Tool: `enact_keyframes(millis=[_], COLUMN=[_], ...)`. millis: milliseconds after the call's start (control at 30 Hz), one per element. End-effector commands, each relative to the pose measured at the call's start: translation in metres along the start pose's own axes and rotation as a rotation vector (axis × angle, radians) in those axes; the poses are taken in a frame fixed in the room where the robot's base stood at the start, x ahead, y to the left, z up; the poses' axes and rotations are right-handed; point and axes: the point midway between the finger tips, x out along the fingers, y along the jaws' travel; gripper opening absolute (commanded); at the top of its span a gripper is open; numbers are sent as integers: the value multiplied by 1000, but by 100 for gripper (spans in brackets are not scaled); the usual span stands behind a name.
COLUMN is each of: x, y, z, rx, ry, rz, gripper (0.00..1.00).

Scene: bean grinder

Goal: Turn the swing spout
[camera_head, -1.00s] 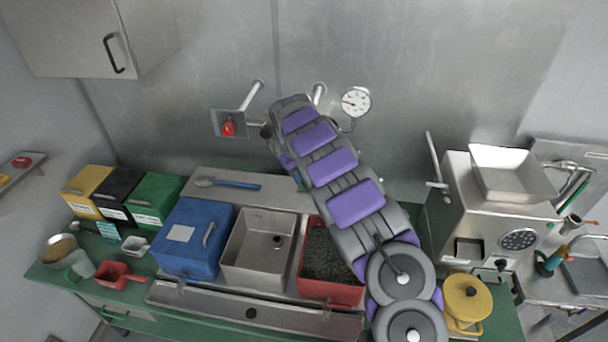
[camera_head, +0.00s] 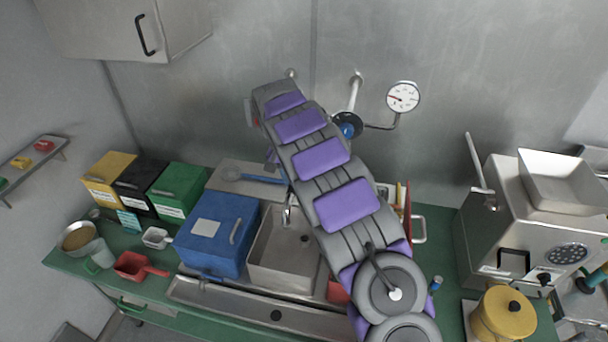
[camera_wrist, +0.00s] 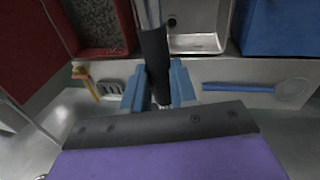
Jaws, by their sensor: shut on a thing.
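The swing spout (camera_wrist: 150,12) is a thin metal pipe with a dark sleeve (camera_wrist: 155,62) near my gripper. My gripper (camera_wrist: 156,84) has blue fingers, and in the wrist view they are shut on the dark sleeve, one on each side. The pipe runs from the sleeve toward the top of the wrist view, by the metal basin (camera_wrist: 196,42). In the head view, a bent metal spout end (camera_head: 289,212) shows over the back of the basin, left of my arm. My arm hides most of the spout and the gripper there.
A blue lidded box (camera_head: 217,236) stands left of the basin, and a red bin with dark contents (camera_wrist: 102,32) is on its other side. A blue-handled skimmer (camera_head: 256,178) lies behind. A blue valve (camera_head: 347,125) and gauge (camera_head: 403,97) are on the wall.

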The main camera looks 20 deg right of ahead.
Motion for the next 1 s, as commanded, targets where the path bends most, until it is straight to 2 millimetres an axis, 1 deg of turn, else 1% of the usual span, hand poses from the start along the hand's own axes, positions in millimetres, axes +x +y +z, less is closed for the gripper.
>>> enact_keyframes(millis=[100,300,667,700,933,1000], x=[-1,-2,-3,-3,-3,-3], y=[-8,-16,-17,-17,-17,-17], z=[6,10,10,10,10,10], rx=[25,52,52,52,53,53], ry=[-10,-13,-11,-11,-12,-12], rz=[0,5,3,3,3,3], gripper=[0,0,0,29,51,51])
